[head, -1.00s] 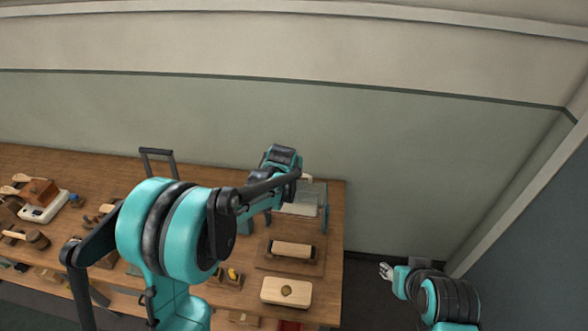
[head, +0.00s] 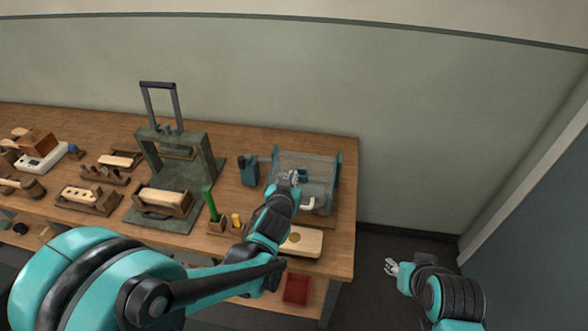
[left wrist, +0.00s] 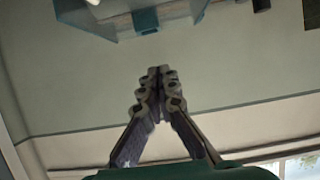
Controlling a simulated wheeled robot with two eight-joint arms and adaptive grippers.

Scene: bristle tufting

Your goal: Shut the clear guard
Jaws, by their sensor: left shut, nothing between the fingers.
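The clear guard (head: 318,173) is a see-through panel between two teal posts at the right end of the bench. It slopes down toward the front, with its cream handle (head: 309,204) low at the front edge. Whether it rests fully down I cannot tell. My left gripper (head: 288,177) is shut and empty, over the guard's left part in the head view; contact is unclear. In the left wrist view its fingertips (left wrist: 158,71) meet, and part of the guard (left wrist: 115,18) shows at the top. My right gripper (head: 390,267) hangs off the bench's right side, too small to read.
A wooden block with a round recess (head: 303,242) lies in front of the guard. A green press frame (head: 208,160) with a tall handle stands to the left. A green-handled tool (head: 210,203) stands near my left arm. A red bin (head: 296,289) sits below the bench edge.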

